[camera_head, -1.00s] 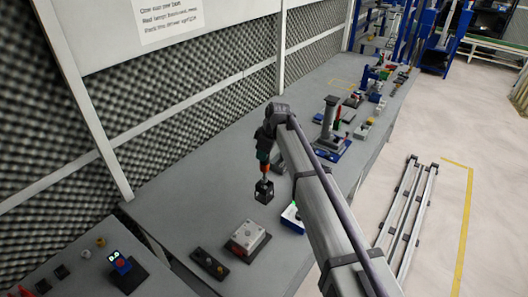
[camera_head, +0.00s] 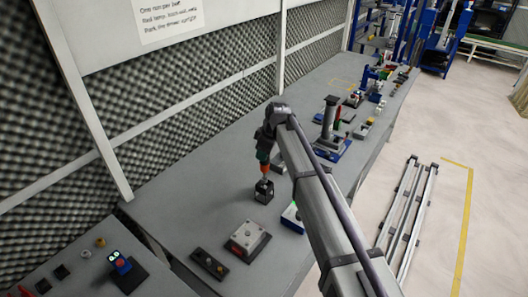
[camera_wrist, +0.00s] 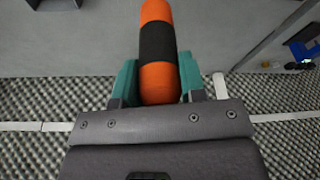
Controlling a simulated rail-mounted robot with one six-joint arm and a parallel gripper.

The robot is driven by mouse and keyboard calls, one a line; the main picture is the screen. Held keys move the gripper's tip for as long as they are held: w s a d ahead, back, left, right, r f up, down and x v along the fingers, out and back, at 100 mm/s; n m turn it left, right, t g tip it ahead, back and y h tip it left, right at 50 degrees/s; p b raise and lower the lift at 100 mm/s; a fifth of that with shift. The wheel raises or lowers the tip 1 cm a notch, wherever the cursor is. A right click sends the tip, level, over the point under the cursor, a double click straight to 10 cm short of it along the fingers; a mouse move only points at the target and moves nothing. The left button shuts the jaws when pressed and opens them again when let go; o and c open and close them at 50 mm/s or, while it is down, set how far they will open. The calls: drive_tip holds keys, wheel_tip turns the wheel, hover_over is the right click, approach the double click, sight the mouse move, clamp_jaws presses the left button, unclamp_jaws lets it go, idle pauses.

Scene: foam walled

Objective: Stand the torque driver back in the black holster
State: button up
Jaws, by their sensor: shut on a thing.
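The torque driver (camera_wrist: 157,50) has an orange handle with a black band. In the wrist view it sits between the teal fingers of my gripper (camera_wrist: 157,85), which are shut on it. In the head view the driver (camera_head: 265,169) hangs roughly upright below my gripper (camera_head: 263,154). The black holster (camera_head: 264,192) is a small dark block on the grey bench, straight below the driver in this view. The driver's lower end meets the holster's top in the picture. I cannot tell whether the tip is inside it or just above. The wrist view does not show the tip.
A grey block (camera_head: 247,238) on a dark base and a dark strip with knobs (camera_head: 209,263) lie nearer on the bench. A blue-and-white box (camera_head: 291,218) sits right of the holster, partly behind my arm. A foam wall (camera_head: 170,75) bounds the left. Bench left of the holster is clear.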

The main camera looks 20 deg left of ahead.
sight(264, 170)
drive_tip(key=shift+f+b, duration=4.55)
drive_tip(key=shift+f, duration=0.1)
drive_tip(key=o, duration=1.1)
drive_tip(key=shift+c, duration=0.2)
drive_tip(key=shift+r, duration=0.1)
drive_tip(key=p+v, duration=1)
drive_tip(key=shift+r, duration=0.35)
